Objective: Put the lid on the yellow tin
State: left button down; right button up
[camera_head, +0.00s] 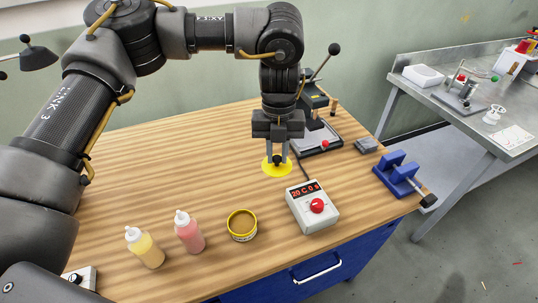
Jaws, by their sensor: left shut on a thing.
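The yellow tin (242,225) stands open and upright near the front of the wooden table, with its brown inside showing. The yellow lid (268,170) is a flat disc with a dark knob, farther back and to the right of the tin. My left gripper (277,157) points down over the lid and is shut on its knob. The fingers partly hide the knob. Whether the lid touches the table is hard to tell. My right gripper is not in view.
A grey box with a red knob and display (313,206) stands right of the tin. Yellow (146,249) and pink (189,233) bottles stand to its left. A blue vise (397,175) is at the right edge. A press-like device (318,138) stands behind the lid. The table's left-middle is clear.

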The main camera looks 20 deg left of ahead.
pick_arm(q)
jog(key=shift+a+r+n, duration=0.1)
jog(key=shift+a+n, duration=0.1)
jog(key=shift+n, duration=0.2)
jog(key=s+a+r+n+t, duration=0.1)
jog(key=a+n, duration=0.4)
jog(key=n, duration=0.9)
jog(key=s+a+r+n+t, duration=0.1)
jog(key=s+a+r+n, duration=0.2)
jog(key=n, duration=1.1)
jog(key=a+r, duration=0.1)
jog(key=a, duration=0.2)
jog(key=shift+n+t, duration=0.4)
